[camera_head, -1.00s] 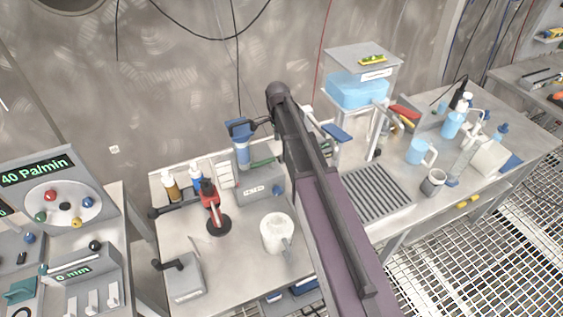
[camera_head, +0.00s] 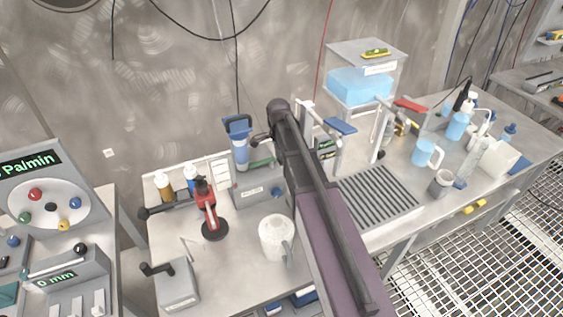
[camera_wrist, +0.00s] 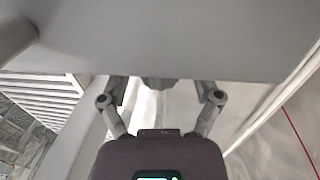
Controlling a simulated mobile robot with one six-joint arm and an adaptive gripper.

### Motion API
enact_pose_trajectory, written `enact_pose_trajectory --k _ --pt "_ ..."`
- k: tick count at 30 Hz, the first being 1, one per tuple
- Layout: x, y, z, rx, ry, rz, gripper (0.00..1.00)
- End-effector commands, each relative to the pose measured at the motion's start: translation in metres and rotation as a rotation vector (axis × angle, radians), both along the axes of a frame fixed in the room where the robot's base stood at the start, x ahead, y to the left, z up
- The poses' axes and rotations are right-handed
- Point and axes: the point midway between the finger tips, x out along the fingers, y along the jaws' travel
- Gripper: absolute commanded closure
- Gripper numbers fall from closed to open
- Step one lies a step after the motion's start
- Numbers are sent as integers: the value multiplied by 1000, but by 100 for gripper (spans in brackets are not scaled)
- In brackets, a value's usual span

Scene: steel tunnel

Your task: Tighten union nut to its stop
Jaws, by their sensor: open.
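In the wrist view my gripper (camera_wrist: 160,92) is open, with one finger on each side. A small dark grey rounded part (camera_wrist: 158,83) shows between the fingertips, at the lower edge of a broad grey surface (camera_wrist: 170,35). I cannot tell whether this part is the union nut, or whether the fingers touch it. In the head view my own arm crosses the bench and hides my gripper. A grey stand with a blue lever (camera_head: 340,126) is just right of the arm. No union nut can be made out clearly there.
A slatted drain tray (camera_head: 378,200) lies right of my arm, below a clear tank of blue liquid (camera_head: 358,87). A white jug (camera_head: 275,238), a red-handled tool (camera_head: 207,205) and a blue-topped filter (camera_head: 239,145) stand left of it. Bottles and mugs crowd the right side.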

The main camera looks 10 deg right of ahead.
Motion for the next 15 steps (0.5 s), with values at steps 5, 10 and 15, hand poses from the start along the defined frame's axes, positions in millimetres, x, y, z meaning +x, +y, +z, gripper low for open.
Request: enact_pose_trajectory --k 5,10,15 --pt "0 0 -2 0 0 0 18" --pt "0 0 -2 0 0 0 18" --pt "0 0 -2 0 0 0 53"
